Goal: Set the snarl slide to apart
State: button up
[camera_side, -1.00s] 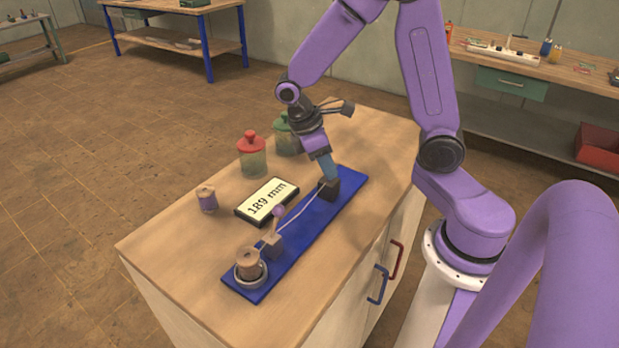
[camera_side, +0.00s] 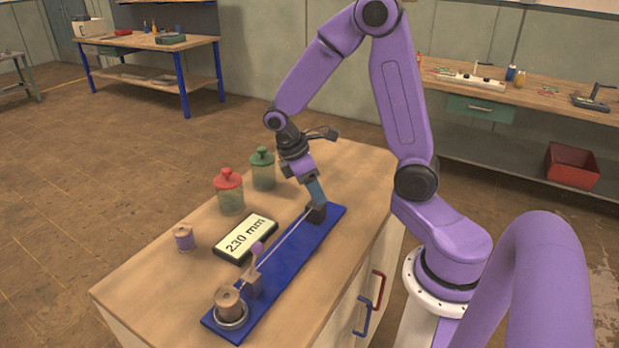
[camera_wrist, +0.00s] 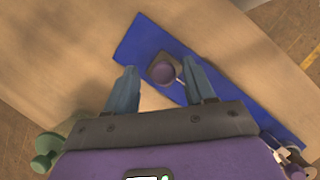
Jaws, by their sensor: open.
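A blue board (camera_side: 285,272) lies on the cabinet top. A brown spool (camera_side: 228,299) stands in a metal ring there. A display (camera_side: 245,238) reads 230 mm. My gripper (camera_side: 319,203) is open, its fingers at the block. In the wrist view the fingers (camera_wrist: 161,65) stand either side of it, apart from its sides.
A red-lidded jar (camera_side: 230,198) and a green-lidded jar (camera_side: 263,175) stand left of my gripper. A purple spool (camera_side: 184,238) stands left of the display. The wooden top (camera_side: 150,285) is bare around the board's near left.

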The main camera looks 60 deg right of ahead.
jog(key=v, duration=1.7)
jog(key=shift+r, duration=0.15)
jog(key=s+a+f+n+t+y, duration=0.1)
jog(key=s+a+f, duration=0.2)
jog(key=s, duration=0.4)
jog(key=s+a+f+n+t+y, duration=0.1)
jog(key=s+a+f, duration=0.2)
jog(key=s, duration=0.4)
jog(key=s+a+f+n+t+y, duration=0.1)
jog(key=s+a+f, duration=0.2)
jog(key=s, duration=0.4)
jog(key=shift+s+f+n+y, duration=0.2)
jog(key=shift+f+n+y, duration=0.1)
jog(key=shift+f, duration=0.25)
jog(key=shift+c, duration=0.3)
